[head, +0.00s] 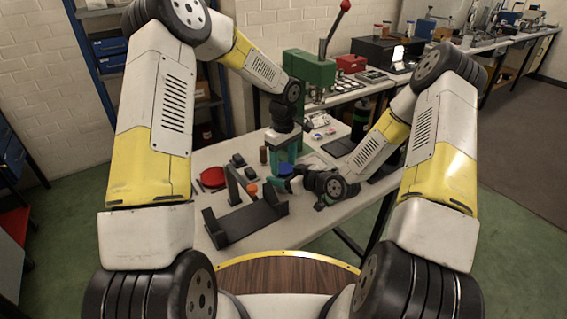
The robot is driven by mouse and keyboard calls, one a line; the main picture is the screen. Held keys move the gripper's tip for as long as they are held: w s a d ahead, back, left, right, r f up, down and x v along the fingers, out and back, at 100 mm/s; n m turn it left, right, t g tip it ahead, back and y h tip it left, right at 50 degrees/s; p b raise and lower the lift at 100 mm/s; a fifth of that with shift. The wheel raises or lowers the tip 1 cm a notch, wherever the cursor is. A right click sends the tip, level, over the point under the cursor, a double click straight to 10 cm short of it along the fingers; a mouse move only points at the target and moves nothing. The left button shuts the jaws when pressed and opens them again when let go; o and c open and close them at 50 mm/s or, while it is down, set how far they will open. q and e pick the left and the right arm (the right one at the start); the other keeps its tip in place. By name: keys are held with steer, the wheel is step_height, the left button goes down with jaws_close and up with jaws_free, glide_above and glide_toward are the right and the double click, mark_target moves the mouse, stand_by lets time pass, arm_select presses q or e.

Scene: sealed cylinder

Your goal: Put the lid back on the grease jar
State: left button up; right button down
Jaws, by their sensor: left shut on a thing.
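My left gripper (284,153) points down over the middle of the table, its fingers shut on a small blue round piece (286,169) that looks like the lid. My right gripper (284,184) reaches in from the right, low over the table, with its fingertips just under and beside the blue piece. The grease jar cannot be made out clearly; it may be hidden between the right fingers. Whether the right fingers are open or shut is too small to tell. I cannot tell whether the blue piece touches anything below it.
On the grey table (285,235) stand a black bracket-like fixture (245,218), an orange-topped piece (252,189), a red disc (212,178) and a brown cylinder (263,154). A green press (309,68) with a red-knobbed lever stands behind. The table's front right is clear.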

arm_select(q)
steer(key=shift+m, duration=0.5)
steer(key=o, duration=1.5)
steer(key=shift+o, duration=0.2)
steer(key=shift+r, duration=0.1)
steer(key=shift+r, duration=2.2)
